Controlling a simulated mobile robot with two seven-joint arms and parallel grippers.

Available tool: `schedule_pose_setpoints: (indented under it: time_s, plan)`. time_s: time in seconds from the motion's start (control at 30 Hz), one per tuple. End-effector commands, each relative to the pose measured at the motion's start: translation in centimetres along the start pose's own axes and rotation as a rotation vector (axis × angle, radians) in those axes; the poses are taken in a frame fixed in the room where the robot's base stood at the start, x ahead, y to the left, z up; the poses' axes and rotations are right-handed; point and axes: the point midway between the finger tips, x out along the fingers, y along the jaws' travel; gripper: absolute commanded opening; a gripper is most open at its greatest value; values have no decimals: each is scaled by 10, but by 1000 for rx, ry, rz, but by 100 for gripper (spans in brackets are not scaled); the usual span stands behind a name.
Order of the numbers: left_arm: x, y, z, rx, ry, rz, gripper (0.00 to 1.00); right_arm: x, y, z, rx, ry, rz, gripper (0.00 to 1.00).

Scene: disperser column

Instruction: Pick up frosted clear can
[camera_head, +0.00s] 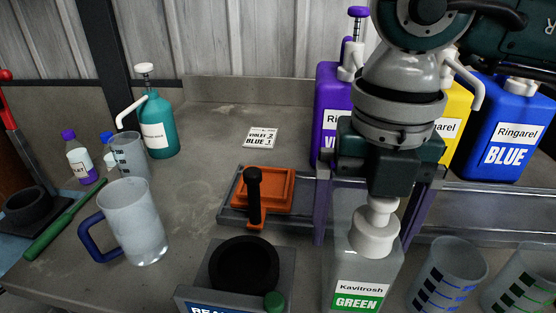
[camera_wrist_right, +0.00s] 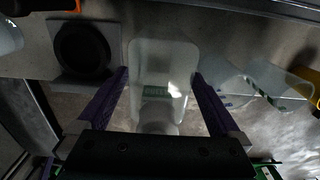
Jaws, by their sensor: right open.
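The frosted clear can (camera_head: 347,272) stands upright at the front of the bench, with a white cap and a "Kavitrosh GREEN" label. My right gripper (camera_head: 364,238) is open, pointing down over the can's upper part, with one purple finger at each side. In the right wrist view the can (camera_wrist_right: 163,62) lies between the two spread purple fingers (camera_wrist_right: 160,74), with a gap visible at each side. The wrist hides part of the can's top in the head view. My left gripper is not in view.
A purple can (camera_head: 329,100), a yellow can (camera_head: 455,115) and a blue can (camera_head: 505,130) stand behind. Clear beakers (camera_head: 447,270) stand close at the right. A black round holder (camera_head: 244,264) and an orange device (camera_head: 275,190) are at the left. A handled jug (camera_head: 133,222) stands further left.

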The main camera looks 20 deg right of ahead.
Motion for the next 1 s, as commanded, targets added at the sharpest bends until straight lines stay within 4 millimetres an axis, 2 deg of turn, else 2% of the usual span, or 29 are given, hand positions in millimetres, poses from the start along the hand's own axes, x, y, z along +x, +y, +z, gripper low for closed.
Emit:
schedule_pose_setpoints:
  time_s: [0.07, 0.9, 1.0]
  plan:
    - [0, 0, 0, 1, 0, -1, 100, 0, 0, 0, 0, 0, 0, 100]
    - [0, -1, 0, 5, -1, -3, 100, -1, 0, 0, 0, 0, 0, 6]
    - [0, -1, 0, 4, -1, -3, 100, -1, 0, 0, 0, 0, 0, 0]
